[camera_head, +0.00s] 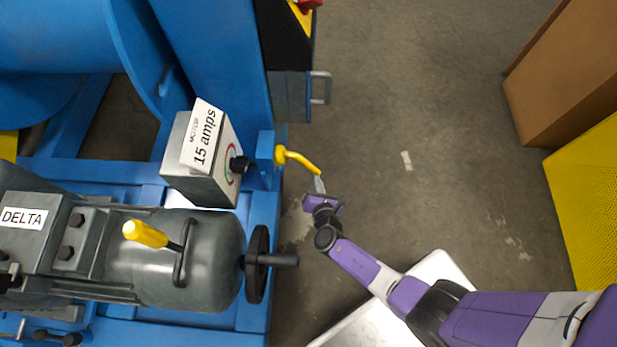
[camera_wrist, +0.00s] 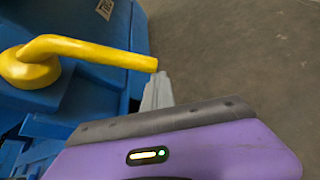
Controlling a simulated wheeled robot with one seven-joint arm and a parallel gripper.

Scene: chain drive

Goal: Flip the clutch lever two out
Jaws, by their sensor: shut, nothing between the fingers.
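A yellow bent lever (camera_head: 299,159) sticks out to the right from a yellow hub on the blue frame. No label marks it as clutch lever two. In the wrist view the lever (camera_wrist: 95,48) runs from its round hub at the left to a free end near the middle. My gripper (camera_head: 319,182) is shut and empty, with its fingers at the lever's free end. In the wrist view my gripper's grey fingers (camera_wrist: 158,90) appear just below and beside that end. I cannot tell whether they touch it.
A grey box labelled "15 amps" (camera_head: 207,188) with a black knob stands left of the lever. Below it is a grey motor (camera_head: 205,284) with a yellow-handled lever (camera_head: 145,234) and a black handwheel (camera_head: 257,264). Open concrete floor (camera_head: 420,130) lies right; a brown box (camera_head: 570,75) stands beyond.

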